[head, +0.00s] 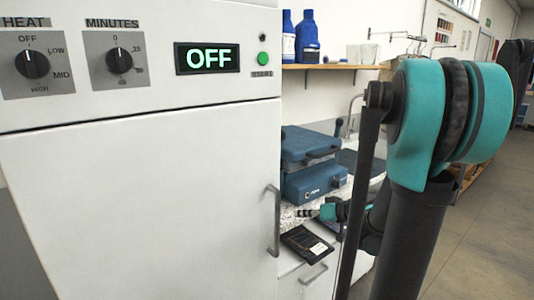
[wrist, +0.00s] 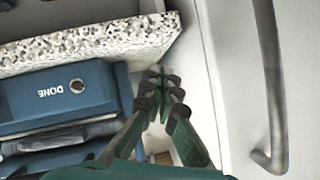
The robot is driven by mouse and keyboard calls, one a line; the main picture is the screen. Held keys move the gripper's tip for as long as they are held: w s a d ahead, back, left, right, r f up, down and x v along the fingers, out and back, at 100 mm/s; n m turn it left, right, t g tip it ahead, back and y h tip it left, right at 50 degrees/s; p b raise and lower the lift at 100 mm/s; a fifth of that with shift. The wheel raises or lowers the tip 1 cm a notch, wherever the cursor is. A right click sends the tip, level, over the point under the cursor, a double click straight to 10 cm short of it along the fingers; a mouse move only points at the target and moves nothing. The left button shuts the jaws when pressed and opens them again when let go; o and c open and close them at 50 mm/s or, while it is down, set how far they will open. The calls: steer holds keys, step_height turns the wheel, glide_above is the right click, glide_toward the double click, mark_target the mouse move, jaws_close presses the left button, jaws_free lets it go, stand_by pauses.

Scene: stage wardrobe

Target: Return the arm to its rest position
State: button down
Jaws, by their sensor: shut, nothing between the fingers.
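My gripper (head: 304,212) is small in the head view, beside the blue press and to the right of the white cabinet's door handle. In the wrist view its dark fingers (wrist: 161,95) are together with nothing between them. They are between the speckled counter edge (wrist: 100,42) and a white door (wrist: 228,60) with a grey handle (wrist: 270,90). My teal and black arm fills the right of the head view and hides part of the counter.
The white cabinet (head: 140,200) has a shut door, two knobs, a green OFF display (head: 209,58) and a start button (head: 263,58). The blue press (head: 312,182) stands on the counter. A dark flat item (head: 305,243) lies below. Blue bottles (head: 307,40) stand on a shelf. Open floor (head: 480,220) is at right.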

steer(key=s+d+f+m+g+h, duration=0.2)
steer(key=s+d+f+h, duration=0.1)
steer(key=s, duration=0.6)
steer(key=s+d+f+m+g+h, duration=0.2)
steer(key=s+d+f+h, duration=0.1)
steer(key=s+f+h, duration=0.3)
steer(key=s+f, duration=0.2)
steer(key=s, duration=0.1)
steer(key=shift+f+m+h, duration=0.3)
steer(key=shift+m, duration=0.1)
